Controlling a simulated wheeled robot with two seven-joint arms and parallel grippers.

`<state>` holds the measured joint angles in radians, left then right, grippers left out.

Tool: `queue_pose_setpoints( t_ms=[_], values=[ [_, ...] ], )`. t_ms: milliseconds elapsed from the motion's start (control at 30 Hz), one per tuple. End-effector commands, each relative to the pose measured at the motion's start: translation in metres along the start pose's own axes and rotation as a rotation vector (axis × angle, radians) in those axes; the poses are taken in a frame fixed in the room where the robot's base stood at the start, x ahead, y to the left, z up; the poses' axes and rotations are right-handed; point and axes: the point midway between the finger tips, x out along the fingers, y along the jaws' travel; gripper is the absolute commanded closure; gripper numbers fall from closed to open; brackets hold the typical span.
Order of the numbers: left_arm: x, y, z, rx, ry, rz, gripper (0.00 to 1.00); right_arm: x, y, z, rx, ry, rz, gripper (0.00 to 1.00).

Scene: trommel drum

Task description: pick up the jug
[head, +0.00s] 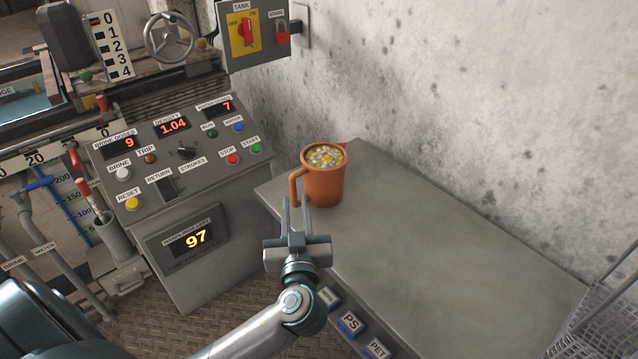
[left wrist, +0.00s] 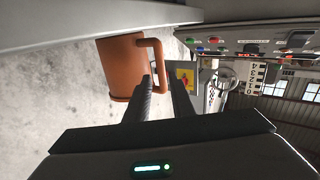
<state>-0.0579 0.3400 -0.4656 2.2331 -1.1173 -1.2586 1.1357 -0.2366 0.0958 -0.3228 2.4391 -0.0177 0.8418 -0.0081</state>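The orange-brown jug (head: 326,186) stands upright on the grey bench top, filled with pale and yellow pieces. Its handle (head: 294,187) points left, toward my left gripper. My left gripper (head: 295,203) is open, its two fingers apart and pointing at the handle. I cannot tell whether the handle is between the fingers. My right gripper is not in view.
The grey bench (head: 430,255) is clear to the right of the jug. A control console (head: 190,170) with buttons and displays stands to the left. A concrete wall (head: 450,100) rises behind the bench. A wire basket (head: 600,325) is at the lower right.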

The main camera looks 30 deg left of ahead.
Motion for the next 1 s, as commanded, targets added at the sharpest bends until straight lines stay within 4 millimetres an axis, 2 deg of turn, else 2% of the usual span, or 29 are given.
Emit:
queue_pose_setpoints(
  t_ms=[100, 300, 767, 1000],
  values=[
    [0.023, 0.000, 0.000, 0.002, 0.005, 0.001, 0.78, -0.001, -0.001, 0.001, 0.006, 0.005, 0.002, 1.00],
    [0.045, 0.000, 0.000, 0.000, 0.001, 0.000, 0.78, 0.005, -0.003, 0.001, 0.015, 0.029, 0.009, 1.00],
    [0.050, 0.000, 0.000, 0.000, 0.000, 0.001, 0.78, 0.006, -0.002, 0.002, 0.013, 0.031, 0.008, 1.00],
    [0.068, -0.002, 0.001, 0.003, 0.004, 0.001, 0.78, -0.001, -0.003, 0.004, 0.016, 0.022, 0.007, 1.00]
  ],
)
